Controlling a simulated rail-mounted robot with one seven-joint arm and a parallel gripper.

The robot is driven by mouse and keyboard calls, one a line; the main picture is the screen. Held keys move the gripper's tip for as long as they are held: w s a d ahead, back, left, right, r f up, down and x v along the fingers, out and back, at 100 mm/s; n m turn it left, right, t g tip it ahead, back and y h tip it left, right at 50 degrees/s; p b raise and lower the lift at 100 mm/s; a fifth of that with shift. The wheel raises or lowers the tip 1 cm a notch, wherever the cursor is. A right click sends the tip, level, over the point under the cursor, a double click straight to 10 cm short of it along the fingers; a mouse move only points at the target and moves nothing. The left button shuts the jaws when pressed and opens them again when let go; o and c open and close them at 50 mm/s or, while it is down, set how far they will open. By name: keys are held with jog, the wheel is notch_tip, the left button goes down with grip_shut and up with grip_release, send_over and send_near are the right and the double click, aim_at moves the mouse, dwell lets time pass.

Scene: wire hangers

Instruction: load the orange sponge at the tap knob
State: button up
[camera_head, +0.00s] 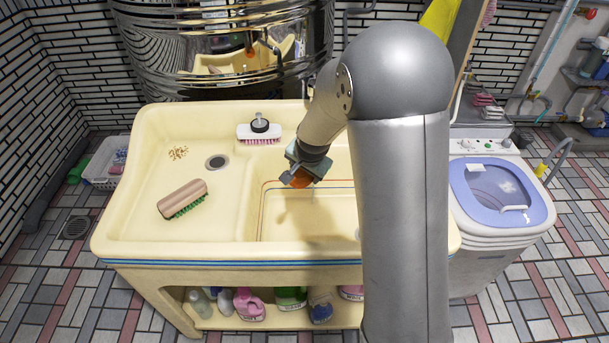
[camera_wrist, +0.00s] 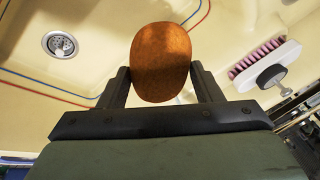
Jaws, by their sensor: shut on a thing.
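The orange sponge (camera_head: 301,182) is held over the right basin of the cream sink. It fills the space between the fingers in the wrist view (camera_wrist: 161,62). My gripper (camera_head: 303,174) is shut on it; both dark fingertips (camera_wrist: 161,82) press its sides. A black round knob (camera_head: 260,124), which looks like the tap knob, is at the back of the sink, left of and beyond my gripper. It also shows at the right in the wrist view (camera_wrist: 271,77), on a metal stem, apart from the sponge.
A white brush with pink bristles (camera_head: 258,138) is by the knob. A shiny metal tank (camera_head: 225,45) stands behind the sink (camera_head: 125,220). A washing machine (camera_head: 500,200) is right.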

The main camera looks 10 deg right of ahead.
aim_at(303, 177)
jog(key=w+d+f, duration=0.2)
jog(key=w+d, duration=0.1)
jog(key=w, duration=0.6)
jog(key=shift+w, duration=0.1)
jog(key=shift+a, duration=0.1)
dwell(0.6)
jog(key=shift+s+a+b, duration=0.35)
jog(key=shift+s+b, duration=0.05)
jog(key=shift+s, duration=0.9)
jog(key=shift+s+a+b, duration=0.35)
jog(key=shift+s+a, duration=0.05)
jog(key=shift+s, duration=0.85)
jog(key=shift+s+a+b, duration=0.35)
jog(key=shift+s+b, duration=0.05)
jog(key=shift+s, duration=0.9)
jog(key=shift+s+a+r+p, duration=0.25)
jog(key=shift+s+r+p, duration=0.1)
jog(key=shift+s+r, duration=0.4)
jog(key=shift+s+a+r+p, duration=0.25)
jog(key=shift+s+r+p, duration=0.15)
jog(key=shift+s+r, duration=0.35)
jog(key=shift+s+a+r+p, duration=0.3)
jog(key=shift+s+r, duration=0.25)
jog(key=shift+s, duration=0.35)
